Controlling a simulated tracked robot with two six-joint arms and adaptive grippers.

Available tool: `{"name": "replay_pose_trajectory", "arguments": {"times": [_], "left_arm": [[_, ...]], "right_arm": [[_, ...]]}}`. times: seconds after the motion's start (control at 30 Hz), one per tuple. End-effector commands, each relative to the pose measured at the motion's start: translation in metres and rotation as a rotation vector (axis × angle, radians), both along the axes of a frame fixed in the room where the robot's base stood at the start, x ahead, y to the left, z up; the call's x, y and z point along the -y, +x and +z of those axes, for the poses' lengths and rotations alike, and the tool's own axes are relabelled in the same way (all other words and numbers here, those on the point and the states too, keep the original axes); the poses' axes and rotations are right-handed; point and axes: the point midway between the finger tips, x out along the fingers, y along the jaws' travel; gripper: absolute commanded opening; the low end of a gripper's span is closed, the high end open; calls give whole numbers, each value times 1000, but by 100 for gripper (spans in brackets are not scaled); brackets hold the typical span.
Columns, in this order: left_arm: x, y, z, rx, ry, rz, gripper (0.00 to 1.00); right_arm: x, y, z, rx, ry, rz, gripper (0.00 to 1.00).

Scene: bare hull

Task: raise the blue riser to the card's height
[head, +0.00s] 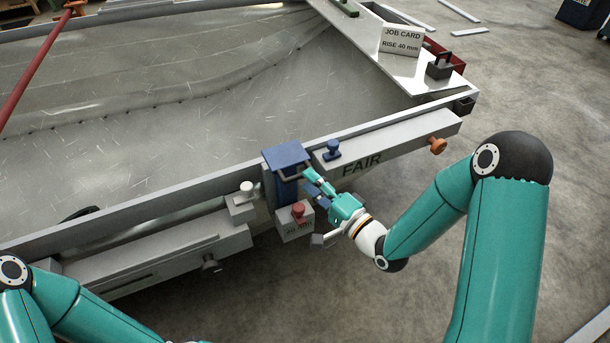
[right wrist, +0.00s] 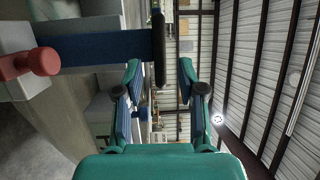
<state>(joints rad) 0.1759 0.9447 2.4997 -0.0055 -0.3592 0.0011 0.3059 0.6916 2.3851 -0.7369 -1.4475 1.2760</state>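The blue riser (head: 287,156) has a flat top plate on a blue post and stands at the hull's near edge. The job card (head: 401,41) at the back right reads "RISE 40 mm". My right gripper (head: 307,180) is at the riser's right front, just under the plate in the head view. In the right wrist view the gripper (right wrist: 160,66) is open, with the dark edge of the riser's plate (right wrist: 159,48) between its spread fingers; I see no clear contact. Below the plate, a red knob (head: 298,211) sits on a grey block (head: 295,230). My left gripper is out of view.
A grey beam marked FAIR (head: 385,150) runs right of the riser, with a blue knob (head: 332,149) on top and an orange knob (head: 437,146) at its end. A pale knob (head: 247,188) stands left of the riser. Open concrete floor lies at right.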

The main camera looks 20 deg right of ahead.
Motion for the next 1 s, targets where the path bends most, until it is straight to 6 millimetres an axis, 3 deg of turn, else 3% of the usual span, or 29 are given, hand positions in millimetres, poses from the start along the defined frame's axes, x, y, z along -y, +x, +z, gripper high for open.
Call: {"name": "replay_pose_trajectory", "arguments": {"times": [0.23, 0.57, 0.77, 0.8, 0.87, 1.0], "left_arm": [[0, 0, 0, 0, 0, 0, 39], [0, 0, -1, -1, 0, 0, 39], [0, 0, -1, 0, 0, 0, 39], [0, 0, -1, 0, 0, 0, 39], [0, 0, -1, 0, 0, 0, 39], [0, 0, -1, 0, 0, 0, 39]], "right_arm": [[15, -31, -3, -3, 1, -2, 39], [17, -36, -3, 1, 0, -1, 39], [16, -36, -6, -32, 43, 7, 8], [15, -36, -10, -64, 66, 11, 1], [19, -35, -23, -146, 111, -8, 0], [50, -35, -76, -461, 282, -181, 0]]}}
